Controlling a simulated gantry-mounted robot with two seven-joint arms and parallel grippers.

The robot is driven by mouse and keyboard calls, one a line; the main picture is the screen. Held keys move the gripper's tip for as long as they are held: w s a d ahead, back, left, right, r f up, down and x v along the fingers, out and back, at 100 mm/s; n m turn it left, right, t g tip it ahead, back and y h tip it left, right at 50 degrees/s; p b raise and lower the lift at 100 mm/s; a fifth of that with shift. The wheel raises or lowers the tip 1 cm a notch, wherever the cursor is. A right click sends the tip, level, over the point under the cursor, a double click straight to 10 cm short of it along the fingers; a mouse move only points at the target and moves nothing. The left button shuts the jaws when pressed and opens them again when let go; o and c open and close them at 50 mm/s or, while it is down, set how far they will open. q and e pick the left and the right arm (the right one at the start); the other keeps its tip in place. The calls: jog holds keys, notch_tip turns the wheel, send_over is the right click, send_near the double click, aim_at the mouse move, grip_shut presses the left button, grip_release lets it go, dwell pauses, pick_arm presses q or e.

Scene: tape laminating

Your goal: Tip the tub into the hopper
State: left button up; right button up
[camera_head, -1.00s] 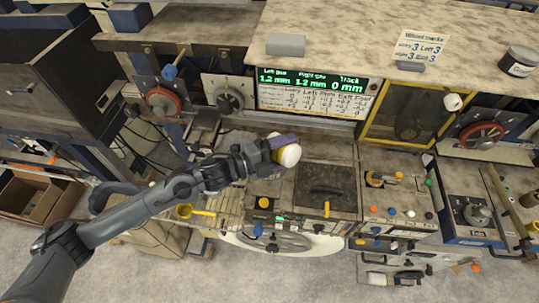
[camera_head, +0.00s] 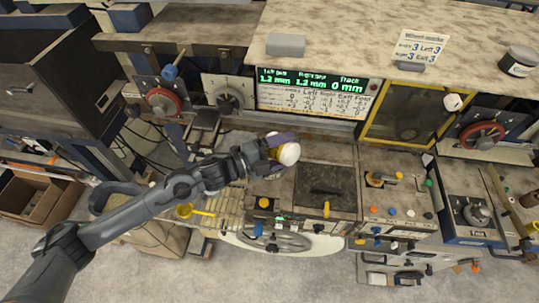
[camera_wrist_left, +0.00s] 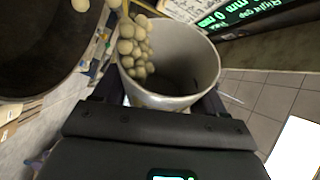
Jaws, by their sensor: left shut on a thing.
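The tub is a pale round container, and in the head view (camera_head: 289,154) it is between the fingers of my left gripper (camera_head: 278,146). In the left wrist view its wall (camera_wrist_left: 205,65) and open mouth show, tilted, with several pale balls (camera_wrist_left: 135,48) gathered on its left side. A few balls are outside its mouth at the top left. A dark round bowl, apparently the hopper (camera_wrist_left: 35,55), is at the upper left of that view, beside the tub's mouth. My left gripper is shut on the tub. My right gripper is not in view.
A green-lettered display (camera_head: 312,84) stands behind the gripper. A dark square plate with a handle (camera_head: 326,190) lies to its right, and a yellow scoop (camera_head: 186,210) lies to its left. A cardboard box (camera_head: 30,200) sits at the far left.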

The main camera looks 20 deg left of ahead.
pick_arm(q)
jog(key=shift+w+a+r+n, duration=0.1)
jog(key=shift+a+r+n, duration=0.05)
jog(key=shift+n, duration=0.25)
jog(key=shift+a+r+n+t+h, duration=0.2)
jog(key=shift+n+t+h, duration=0.1)
jog(key=shift+n, duration=0.1)
dwell(0.8)
